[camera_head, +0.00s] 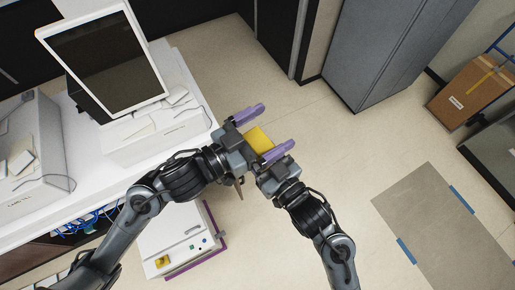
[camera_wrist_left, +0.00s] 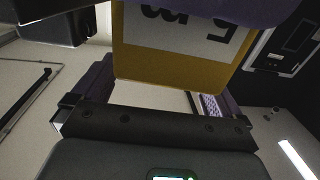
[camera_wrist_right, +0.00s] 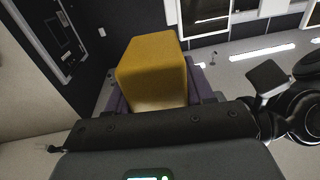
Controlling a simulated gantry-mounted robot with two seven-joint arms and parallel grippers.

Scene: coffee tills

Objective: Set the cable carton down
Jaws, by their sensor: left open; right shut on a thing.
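The cable carton (camera_head: 260,138) is a small yellow box. In the left wrist view it (camera_wrist_left: 165,72) shows a white label with large black print, upside down. In the right wrist view it (camera_wrist_right: 150,65) sits between the purple fingers. My right gripper (camera_head: 272,152) is shut on it and holds it in the air. My left gripper (camera_head: 250,128) is open, its purple fingers spread wide near the carton; I cannot tell if they touch it. The grippers hide part of the carton in the head view.
A white counter (camera_head: 85,175) with a tilted screen (camera_head: 102,62) is at the left. A white unit (camera_head: 178,238) stands below. A grey cabinet (camera_head: 385,45) is at the back. A brown box (camera_head: 472,92) is at the right, near a blue-taped floor mat (camera_head: 440,225). Open floor lies between.

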